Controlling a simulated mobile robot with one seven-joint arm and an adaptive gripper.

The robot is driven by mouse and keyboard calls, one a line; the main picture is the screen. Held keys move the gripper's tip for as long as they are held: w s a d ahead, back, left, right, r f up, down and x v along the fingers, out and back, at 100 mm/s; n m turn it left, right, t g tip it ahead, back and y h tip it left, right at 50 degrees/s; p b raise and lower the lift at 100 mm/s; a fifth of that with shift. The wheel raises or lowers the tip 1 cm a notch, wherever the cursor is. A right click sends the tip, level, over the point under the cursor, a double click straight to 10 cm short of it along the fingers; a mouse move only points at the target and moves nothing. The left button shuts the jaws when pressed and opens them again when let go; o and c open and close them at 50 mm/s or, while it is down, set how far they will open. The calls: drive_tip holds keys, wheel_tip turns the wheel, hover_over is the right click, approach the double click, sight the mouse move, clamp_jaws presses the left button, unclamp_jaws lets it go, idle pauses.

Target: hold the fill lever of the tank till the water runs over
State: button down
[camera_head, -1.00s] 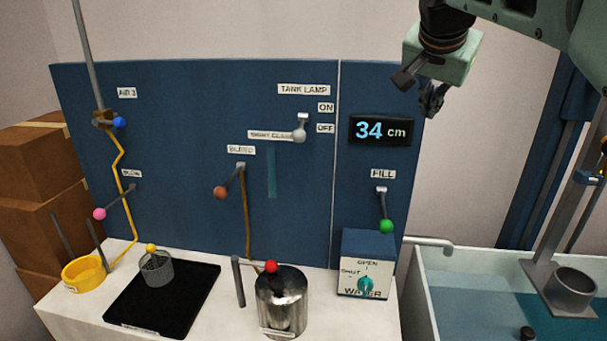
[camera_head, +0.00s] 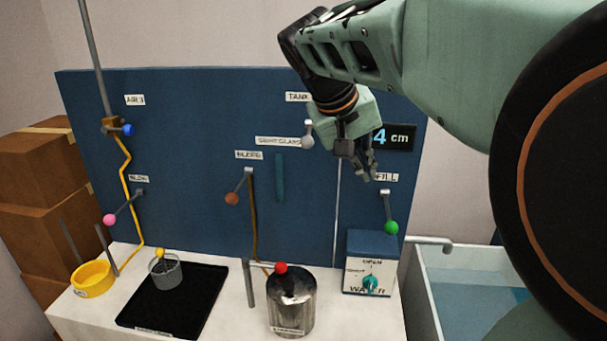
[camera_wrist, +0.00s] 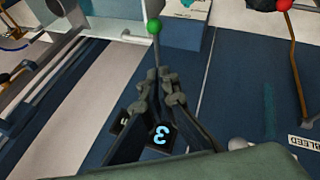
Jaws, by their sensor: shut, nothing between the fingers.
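The fill lever is a grey rod with a green knob (camera_head: 391,228), hanging down from its pivot under the FILL label on the blue panel. My gripper (camera_head: 370,178) is in front of the panel, above and left of the knob, near the FILL label. Its fingers are shut and empty. In the wrist view the green knob (camera_wrist: 154,26) lies beyond my gripper (camera_wrist: 172,75), apart from the fingertips. The level display (camera_head: 400,138) is partly hidden by my gripper; a 4 and "cm" show. The sight glass (camera_head: 280,178) is a teal strip on the panel.
The blue water box (camera_head: 357,245) with a teal knob sits below the lever. A water basin (camera_head: 470,262) stands at the right.

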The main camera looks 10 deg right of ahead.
drive_tip(key=s+p+x, duration=0.1)
drive_tip(key=s+x, duration=0.1)
drive_tip(key=x, duration=1)
drive_tip(key=shift+d+f, duration=0.3)
drive_tip(key=shift+f, duration=0.45)
drive_tip(key=shift+s, duration=0.15)
wheel_tip(320, 180, down, 8)
drive_tip(key=t+b, duration=0.1)
drive_tip(key=b, duration=1.2)
drive_tip(key=shift+s+r+h, duration=0.2)
drive_tip(key=shift+r+h, duration=0.05)
drive_tip(key=shift+h, duration=0.05)
drive_tip(key=shift+r, duration=0.1)
idle(1.2)
